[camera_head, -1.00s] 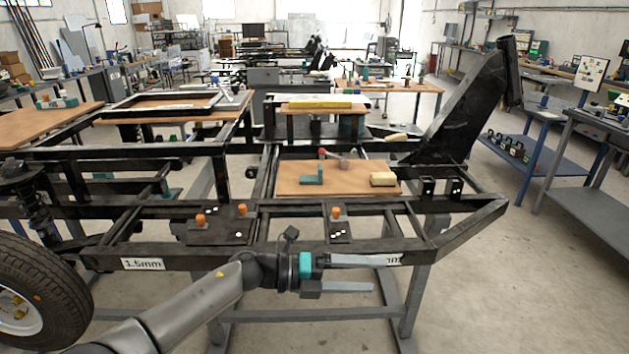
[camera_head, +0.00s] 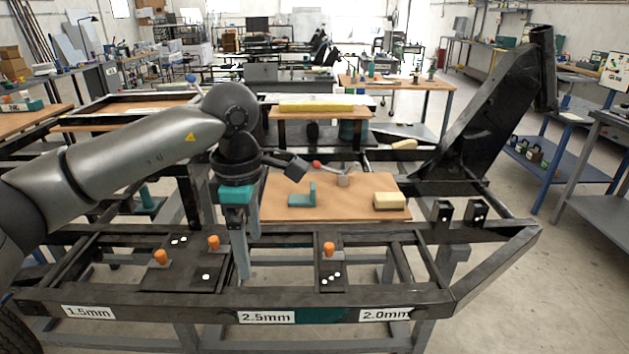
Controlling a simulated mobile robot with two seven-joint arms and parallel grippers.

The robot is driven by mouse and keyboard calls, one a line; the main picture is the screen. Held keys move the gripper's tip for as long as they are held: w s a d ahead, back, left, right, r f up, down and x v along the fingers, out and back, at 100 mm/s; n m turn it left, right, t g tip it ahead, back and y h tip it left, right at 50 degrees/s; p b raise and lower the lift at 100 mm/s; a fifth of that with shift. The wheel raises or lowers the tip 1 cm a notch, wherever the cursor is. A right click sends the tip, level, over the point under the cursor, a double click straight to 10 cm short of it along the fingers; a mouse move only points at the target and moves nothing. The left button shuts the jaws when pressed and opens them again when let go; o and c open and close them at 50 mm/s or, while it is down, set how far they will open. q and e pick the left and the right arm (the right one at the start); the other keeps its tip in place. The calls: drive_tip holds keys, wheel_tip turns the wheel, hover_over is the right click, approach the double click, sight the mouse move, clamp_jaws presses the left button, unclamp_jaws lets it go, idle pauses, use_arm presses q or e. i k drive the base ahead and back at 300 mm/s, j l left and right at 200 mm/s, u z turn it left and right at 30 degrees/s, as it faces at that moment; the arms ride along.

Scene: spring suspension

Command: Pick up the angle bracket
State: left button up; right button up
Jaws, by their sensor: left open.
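The teal L-shaped angle bracket (camera_head: 302,197) lies on a wooden board (camera_head: 275,208) inside the black frame. One leg lies flat and the other stands up at its right end. My left gripper (camera_head: 246,252) points down to the left of the bracket, in front of the board's left edge. It is open, holds nothing, and does not touch the bracket. Its fingers are seen nearly edge-on, so the gap between them shows little. My right gripper is not in view.
A pale yellow block (camera_head: 388,201) and a red-tipped tool with a grey head (camera_head: 342,179) share the board. Orange knobs (camera_head: 213,242) stand on plates of the black frame (camera_head: 480,243). A slanted black beam (camera_head: 490,110) rises at right.

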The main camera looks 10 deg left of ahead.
sight(295, 199)
drive_tip(key=i, duration=1.3)
